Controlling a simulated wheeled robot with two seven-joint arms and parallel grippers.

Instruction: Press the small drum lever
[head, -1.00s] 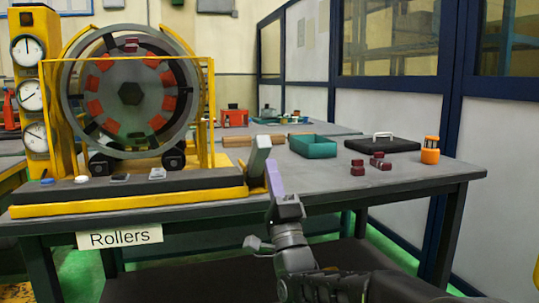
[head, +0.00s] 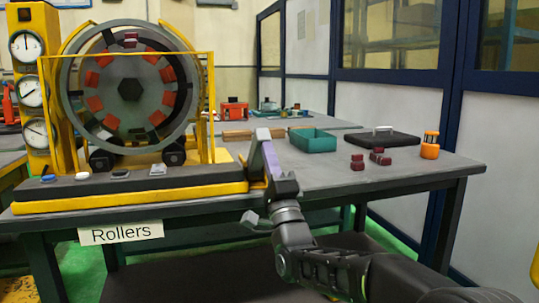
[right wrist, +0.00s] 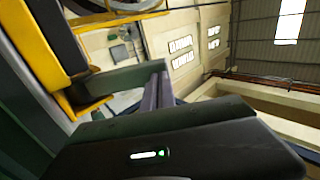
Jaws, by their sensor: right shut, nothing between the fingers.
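The large drum (head: 68,100), a grey ring with red-orange blocks inside, stands upright on rollers. A small grey lever (head: 256,150) stands at the right end of the black and yellow base, nearly upright. My right gripper (head: 270,160) is shut and empty, its purple-grey fingers pointing up beside the lever on its right. The fingers overlap the lever in the head view; I cannot tell whether they touch. In the right wrist view the shut fingers (right wrist: 158,95) meet the end of a dark grey bar (right wrist: 125,78), apparently the lever. My left gripper is not in view.
The base (head: 130,200) has several small buttons along its front. On the table (head: 400,175) stand a teal tray (head: 315,143), dark red blocks (head: 380,157), a black case (head: 385,142) and an orange container (head: 430,150). Yellow frame bars (head: 212,110) surround the drum. The table front right is clear.

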